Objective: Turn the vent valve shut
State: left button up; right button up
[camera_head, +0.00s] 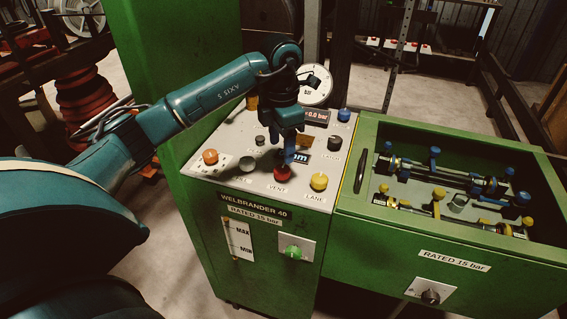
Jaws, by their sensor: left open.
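The vent valve is a red knob (281,175) on the sloping grey top panel (237,180) of the green machine, above the label "VENT". My left gripper (287,158) comes down from above, with its fingers pointing at the red knob. It is open, and its fingertips are at or just above the knob. I cannot tell whether they touch it or straddle it. The gripper partly covers the panel behind the knob, and the knob's turned position cannot be read. My right gripper is not in view.
A yellow knob (319,181) labelled "LANE" sits close right of the red one. An orange knob (210,156), a blue knob (344,115), a black knob (334,141) and a round gauge (315,86) share the panel. A green bin (430,228) with hose fittings stands right.

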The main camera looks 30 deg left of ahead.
aim_at(282, 168)
pick_arm(q)
notch_tip(282, 168, down, 7)
jog(key=shift+r+p, duration=0.1)
jog(key=shift+p, duration=0.25)
jog(key=c, duration=1)
